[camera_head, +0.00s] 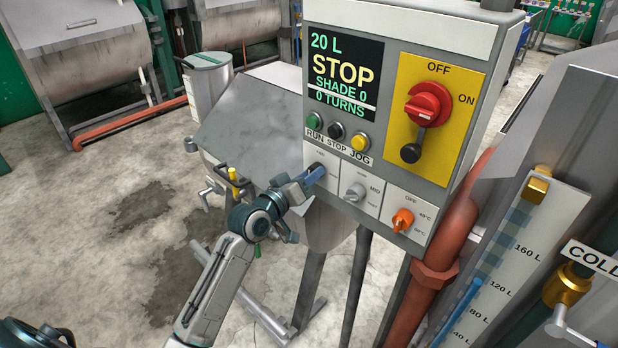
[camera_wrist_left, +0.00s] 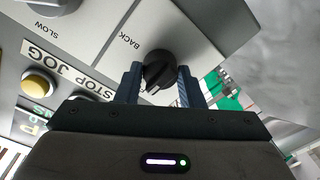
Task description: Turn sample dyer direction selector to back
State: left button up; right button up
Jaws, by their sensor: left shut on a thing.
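The control panel (camera_head: 396,52) of the sample dyer fills the middle of the head view. The direction selector is a small black knob (camera_wrist_left: 160,70) in the wrist view, beside the printed word BACK (camera_wrist_left: 129,40). My left gripper (camera_head: 310,180) reaches it from the lower left and is shut on the knob, one finger on each side. In the head view the gripper covers most of the knob, and FWD-like small print shows above it. I cannot tell exactly which way the knob points. The display (camera_head: 343,74) reads STOP and 0 TURNS. My right gripper is not in view.
To the right sit a grey speed knob (camera_head: 355,192) and an orange temperature knob (camera_head: 402,219). Green, black and yellow (camera_head: 359,143) buttons are above. A red main switch (camera_head: 428,104) is at upper right. A red pipe (camera_head: 452,225) stands beside the panel.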

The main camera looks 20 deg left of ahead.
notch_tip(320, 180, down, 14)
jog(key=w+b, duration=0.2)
jog(key=b, duration=1.3)
pick_arm(q)
jog(key=shift+a+f+m+h+b, duration=0.1)
jog(key=shift+m+h+b, duration=0.2)
jog(key=shift+m, duration=4.25)
jog(key=shift+f+m+h+b, duration=0.1)
jog(key=shift+m+h+b, duration=0.2)
jog(key=shift+m, duration=4.25)
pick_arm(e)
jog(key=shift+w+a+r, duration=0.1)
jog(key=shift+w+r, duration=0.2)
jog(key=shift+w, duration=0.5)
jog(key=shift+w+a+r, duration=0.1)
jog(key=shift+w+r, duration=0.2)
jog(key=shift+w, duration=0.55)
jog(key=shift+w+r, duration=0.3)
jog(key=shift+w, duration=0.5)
pick_arm(q)
jog(key=o, duration=1)
jog(key=shift+r, duration=0.1)
